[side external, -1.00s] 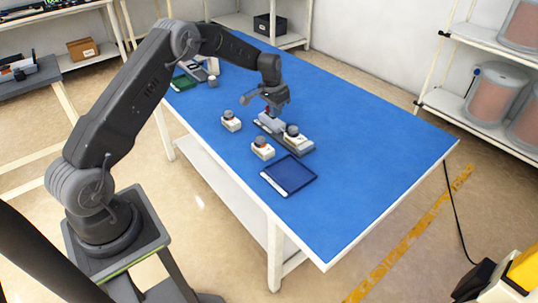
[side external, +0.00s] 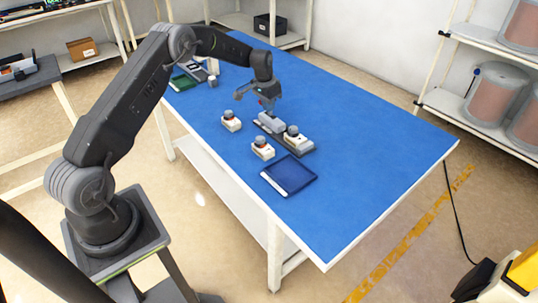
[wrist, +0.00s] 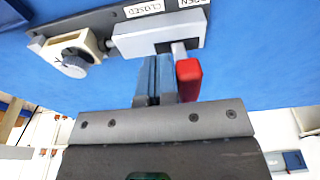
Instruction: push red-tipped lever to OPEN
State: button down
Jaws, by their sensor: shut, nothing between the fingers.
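In the wrist view, the red-tipped lever (wrist: 188,79) sticks out of a light grey housing (wrist: 160,34) on a dark base plate. The lever's stem is toward the right part of the housing, on the side of the OPEN label (wrist: 191,3). The CLOSED label (wrist: 144,8) is further left. My gripper (wrist: 154,75) has its blue-grey fingers shut and empty, immediately left of the red tip; I cannot tell whether they touch. In the side view, my gripper (side external: 269,104) is low over the housing (side external: 271,122), with the red tip partly hidden by it.
Two small knob boxes (side external: 231,121) (side external: 263,149) and a dark blue tray (side external: 289,176) stand nearby. The right part of the blue table (side external: 370,140) is clear.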

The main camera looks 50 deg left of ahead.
jog(key=shift+a, duration=1.15)
jog(key=shift+d, duration=0.4)
jog(key=shift+r, duration=4)
